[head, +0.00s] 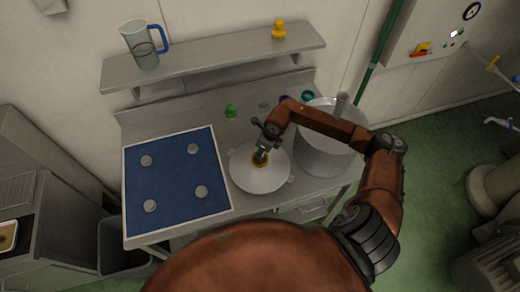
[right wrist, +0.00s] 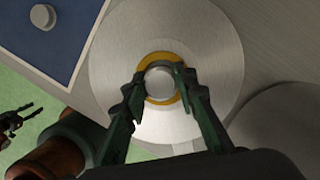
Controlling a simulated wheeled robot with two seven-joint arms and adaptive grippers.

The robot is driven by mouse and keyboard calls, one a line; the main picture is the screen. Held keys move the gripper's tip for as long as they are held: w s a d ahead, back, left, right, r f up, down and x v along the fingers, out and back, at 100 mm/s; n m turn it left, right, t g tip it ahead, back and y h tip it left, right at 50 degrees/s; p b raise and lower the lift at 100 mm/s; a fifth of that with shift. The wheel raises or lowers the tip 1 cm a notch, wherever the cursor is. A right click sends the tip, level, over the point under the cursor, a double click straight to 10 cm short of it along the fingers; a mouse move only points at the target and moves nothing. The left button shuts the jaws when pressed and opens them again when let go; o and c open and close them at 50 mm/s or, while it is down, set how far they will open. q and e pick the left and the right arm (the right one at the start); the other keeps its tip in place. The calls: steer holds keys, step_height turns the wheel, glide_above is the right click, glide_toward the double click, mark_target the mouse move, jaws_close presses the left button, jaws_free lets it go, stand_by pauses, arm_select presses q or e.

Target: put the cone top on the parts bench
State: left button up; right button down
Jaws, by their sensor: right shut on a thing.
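The cone top (head: 258,178) is a pale, shallow metal disc with a yellow ring and a round knob in its middle. It is over the metal bench (head: 240,210), between the blue mat and the big pot. My right gripper (head: 261,156) is above its centre, with its fingers closed on the knob. In the right wrist view the cone top (right wrist: 205,50) lies under the fingers (right wrist: 158,80), one on each side of the knob. I cannot tell whether it touches the bench. My left gripper (right wrist: 22,115) shows at the left edge of that view, fingers apart and empty.
A blue mat (head: 175,180) with several grey round pieces lies on the left. A big metal pot (head: 322,155) stands close on the right. Small coloured pieces, one green (head: 231,111), stand at the back. A shelf (head: 215,57) above holds a jug (head: 141,45) and a yellow piece (head: 279,30).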

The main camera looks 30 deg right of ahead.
steer(key=shift+x, duration=1.2)
steer(key=shift+s+d, duration=0.15)
steer(key=c, duration=2)
jaws_free()
steer(key=shift+s+f, duration=0.15)
steer(key=shift+f, duration=0.15)
steer(key=o, duration=0.5)
steer(key=shift+c, duration=0.2)
steer(key=shift+r, duration=0.2)
steer(key=shift+d+r, duration=0.1)
steer(key=shift+r, duration=0.3)
steer(key=b+v, duration=0.2)
steer(key=v, duration=0.9)
steer(key=shift+s, duration=0.15)
